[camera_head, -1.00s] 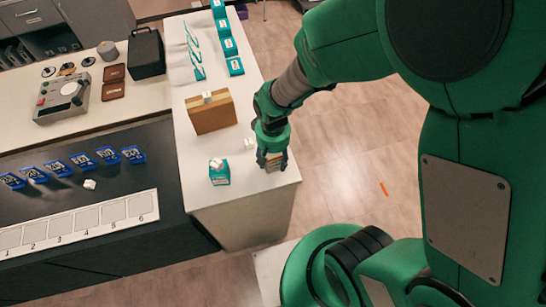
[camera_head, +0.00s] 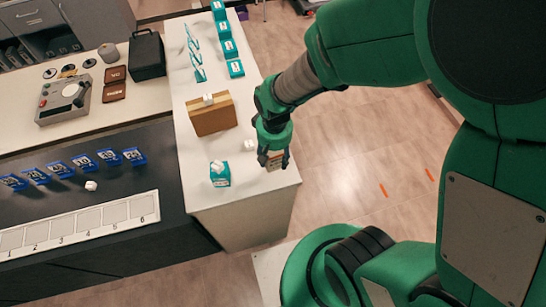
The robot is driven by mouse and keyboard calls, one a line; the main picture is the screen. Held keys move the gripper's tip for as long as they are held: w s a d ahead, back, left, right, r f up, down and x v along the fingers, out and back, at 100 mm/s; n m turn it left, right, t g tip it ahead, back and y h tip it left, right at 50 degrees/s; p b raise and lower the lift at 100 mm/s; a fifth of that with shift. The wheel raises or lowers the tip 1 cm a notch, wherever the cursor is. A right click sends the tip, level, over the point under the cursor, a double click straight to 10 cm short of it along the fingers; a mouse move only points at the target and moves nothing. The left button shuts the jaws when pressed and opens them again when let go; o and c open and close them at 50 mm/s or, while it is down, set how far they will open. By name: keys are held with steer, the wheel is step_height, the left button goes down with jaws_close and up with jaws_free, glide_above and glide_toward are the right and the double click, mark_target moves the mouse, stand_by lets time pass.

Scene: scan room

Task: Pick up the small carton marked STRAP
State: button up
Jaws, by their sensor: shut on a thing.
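My gripper (camera_head: 272,157) is at the right edge of the white counter (camera_head: 237,196), pointing down. It is shut on a small tan carton (camera_head: 276,160), of which only a part shows between the fingers. I cannot read a marking on it, nor tell whether it touches the counter. A teal carton (camera_head: 220,180) with a small white cube (camera_head: 217,166) on top stands to the left of my gripper. Several more teal cartons (camera_head: 235,69) stand in a row at the far end of the counter. I cannot read STRAP on any of them.
A brown box (camera_head: 212,120) with a white piece on top stands behind the teal carton. A white cube (camera_head: 249,145) lies close to my gripper's left. Several blue cartons (camera_head: 83,162) and a numbered strip (camera_head: 88,224) are on the dark bench. Floor at right is open.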

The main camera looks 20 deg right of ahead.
steer(key=s+d+r+p, duration=0.1)
steer(key=s+d, duration=0.1)
steer(key=s, duration=1.3)
steer(key=shift+d+p, duration=0.25)
steer(key=shift+p, duration=0.15)
steer(key=shift+r, duration=0.1)
